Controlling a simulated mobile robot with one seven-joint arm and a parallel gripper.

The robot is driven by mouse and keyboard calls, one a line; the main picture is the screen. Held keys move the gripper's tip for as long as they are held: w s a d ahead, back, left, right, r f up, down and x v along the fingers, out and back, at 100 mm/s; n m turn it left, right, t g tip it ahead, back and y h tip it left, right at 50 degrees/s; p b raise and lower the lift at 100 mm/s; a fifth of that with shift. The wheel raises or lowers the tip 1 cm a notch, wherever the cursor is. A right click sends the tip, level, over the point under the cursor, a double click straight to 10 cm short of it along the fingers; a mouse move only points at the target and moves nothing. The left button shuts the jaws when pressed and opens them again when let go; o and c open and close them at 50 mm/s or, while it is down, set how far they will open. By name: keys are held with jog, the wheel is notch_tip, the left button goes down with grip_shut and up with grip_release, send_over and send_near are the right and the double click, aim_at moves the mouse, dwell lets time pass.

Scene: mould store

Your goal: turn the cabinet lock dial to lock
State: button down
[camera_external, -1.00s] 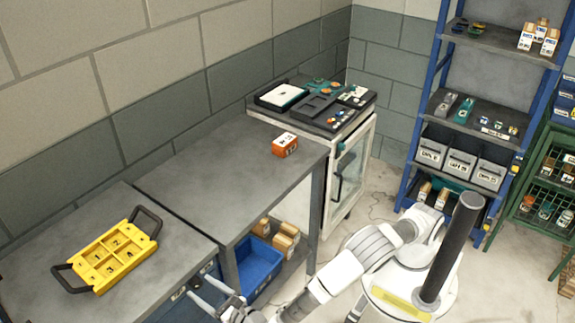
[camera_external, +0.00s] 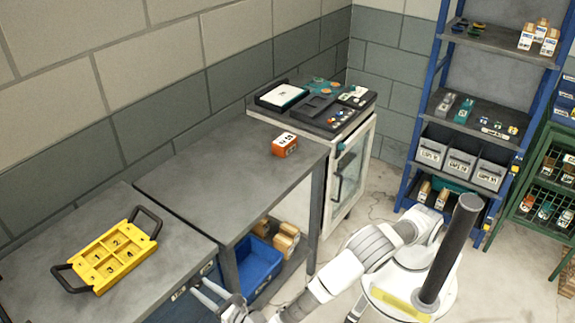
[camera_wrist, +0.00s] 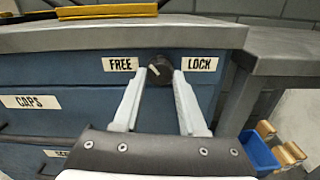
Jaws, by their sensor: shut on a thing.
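The lock dial (camera_wrist: 161,66) is a dark round knob on the blue cabinet front (camera_wrist: 68,84), just below the grey top. A FREE label (camera_wrist: 120,64) is to its left and a LOCK label (camera_wrist: 199,64) to its right. The dial's pale mark points up and left, toward the FREE side. My gripper (camera_wrist: 159,74) is shut on the dial, one pale finger on each side. In the external view my gripper (camera_external: 212,291) is low at the cabinet front; the dial is hidden there.
A yellow tray with dark handles (camera_external: 110,258) lies on the left bench top. An orange box (camera_external: 284,145) stands on the adjoining bench (camera_external: 215,180). A blue bin (camera_external: 259,262) and cartons are on the shelf under it, right of the cabinet. The bench edge overhangs the dial.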

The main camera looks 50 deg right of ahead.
jog(key=m+b, duration=0.3)
jog(key=m, duration=0.1)
jog(key=shift+f, duration=0.25)
jog(key=m+b, duration=0.4)
jog(key=shift+m, duration=0.4)
jog(key=m+b, duration=0.2)
jog(key=m, duration=0.1)
jog(key=shift+s+r+m, duration=0.1)
jog(key=shift+r+m, duration=0.05)
jog(key=shift+m, duration=2.05)
jog(key=shift+a, duration=0.1)
jog(key=shift+c, duration=2.3)
grip_release()
jog(key=shift+r, duration=0.1)
